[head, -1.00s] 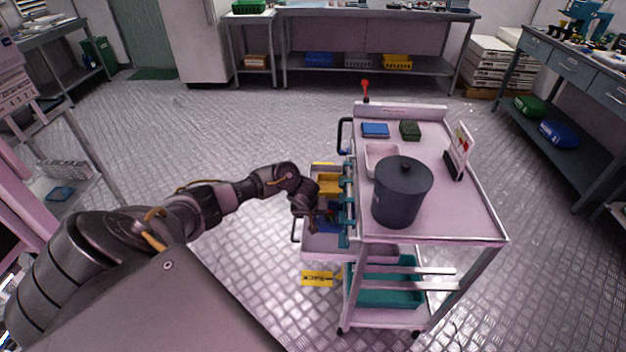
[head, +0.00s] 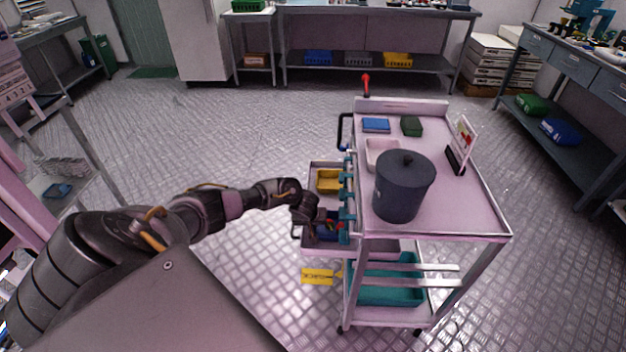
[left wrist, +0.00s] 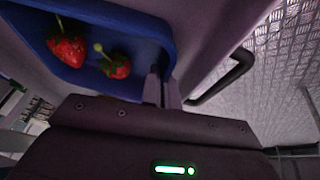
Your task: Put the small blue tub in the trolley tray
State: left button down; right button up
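The small blue tub (head: 328,229) is at the pull-out tray (head: 309,246) on the trolley's left side, partly hidden by my left gripper. In the left wrist view, the blue tub (left wrist: 120,18) fills the upper left and holds two strawberries (left wrist: 66,46). My left gripper (left wrist: 161,85) has its fingers close together, one on each side of the tub's wall, so it looks shut on the rim. I cannot tell whether the tub touches the tray floor. My right gripper is not in view.
A yellow tub (head: 328,180) stands in the tray's far part. The trolley top (head: 455,215) carries a dark lidded pot (head: 402,190), a white dish (head: 381,150), a blue box (head: 376,125) and a green box (head: 411,126). A teal bin (head: 385,292) sits below.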

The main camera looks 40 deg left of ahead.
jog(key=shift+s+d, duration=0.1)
pick_arm(q)
jog(key=shift+f, duration=0.15)
jog(key=c, duration=1.7)
grip_release()
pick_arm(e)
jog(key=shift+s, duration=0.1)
